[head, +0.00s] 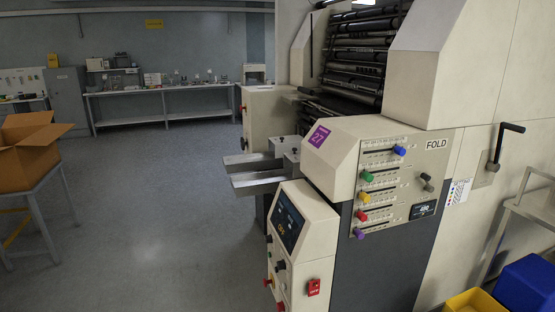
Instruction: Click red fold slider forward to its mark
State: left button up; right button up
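The fold panel (420,150) is on the beige machine at the right, labelled FOLD. It carries several coloured slider knobs on horizontal slots. The red fold slider (361,215) sits near the left end of its slot, below the yellow slider (364,197) and above the purple slider (359,233). The green slider (367,176) is higher, and the blue slider (399,151) is at the top, farther right. The scale marks are too small to read. Neither of my grippers is in view.
A control box (300,245) with a screen and red buttons juts out left of the panel. A black crank (503,147) is on the machine's right side. Yellow (474,301) and blue (527,285) bins stand at lower right. A cardboard box (28,150) is at left; the middle floor is clear.

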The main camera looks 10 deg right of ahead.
aim_at(362, 217)
jog(key=z, duration=1.25)
